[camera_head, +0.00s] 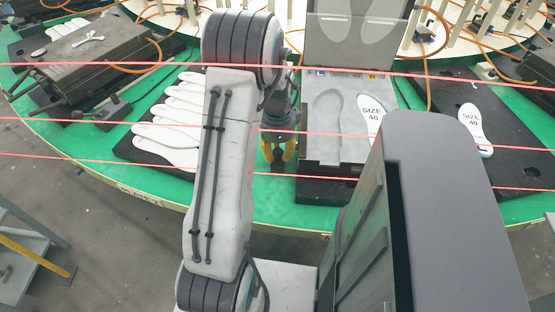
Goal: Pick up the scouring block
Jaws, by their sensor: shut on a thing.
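My gripper (279,154) shows just right of my arm, low over the green carousel top (262,205), with its yellow fingers pointing down. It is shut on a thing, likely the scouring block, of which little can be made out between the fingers. My arm and wrist cover part of this spot. I cannot tell whether the held thing touches the surface below. I see no other scouring block in view.
A stack of white insoles (170,130) lies left of my arm. Right of my gripper stands an insole mould (325,140) with its lid raised. A black plate (445,110) bears a size 40 insole (474,128). Red lines cross the view.

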